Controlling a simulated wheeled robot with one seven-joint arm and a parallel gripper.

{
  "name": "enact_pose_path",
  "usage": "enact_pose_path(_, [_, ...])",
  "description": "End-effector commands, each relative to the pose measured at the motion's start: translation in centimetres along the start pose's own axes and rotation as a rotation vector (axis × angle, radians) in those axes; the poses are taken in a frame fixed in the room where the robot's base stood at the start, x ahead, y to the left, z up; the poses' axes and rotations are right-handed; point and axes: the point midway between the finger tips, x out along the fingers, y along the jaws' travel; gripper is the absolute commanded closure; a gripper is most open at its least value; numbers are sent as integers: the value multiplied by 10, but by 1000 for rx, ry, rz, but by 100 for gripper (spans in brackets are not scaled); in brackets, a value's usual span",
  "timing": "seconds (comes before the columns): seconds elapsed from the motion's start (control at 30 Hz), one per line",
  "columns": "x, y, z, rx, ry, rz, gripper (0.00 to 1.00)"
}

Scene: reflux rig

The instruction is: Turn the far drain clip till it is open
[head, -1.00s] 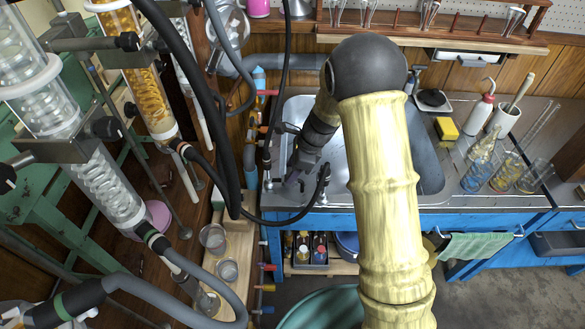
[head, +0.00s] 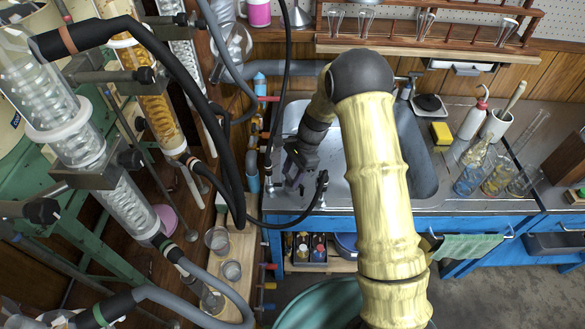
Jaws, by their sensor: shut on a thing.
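My gripper (head: 295,178) reaches down at the left end of the steel sink (head: 345,202), under my bent arm. Its jaws are shut on a small purplish piece (head: 300,180), which appears to be the far drain clip. The jaws hide most of it, and I cannot tell how far it is turned. A black drain hose (head: 322,180) ends upright just right of the jaws. Another thin dark hose (head: 283,80) comes down to their left.
Glass condensers (head: 70,100) and thick black hoses (head: 185,80) crowd the left. Coloured taps (head: 267,99) line the sink's left side. Beakers (head: 217,240) stand on a wooden board below. Glassware (head: 470,178) stands on the right counter.

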Motion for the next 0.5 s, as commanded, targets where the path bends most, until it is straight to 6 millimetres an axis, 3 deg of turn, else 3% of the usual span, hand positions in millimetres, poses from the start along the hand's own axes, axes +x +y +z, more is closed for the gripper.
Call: enact_pose_path(0.5, [-1,-5,2,-450,1,186,79])
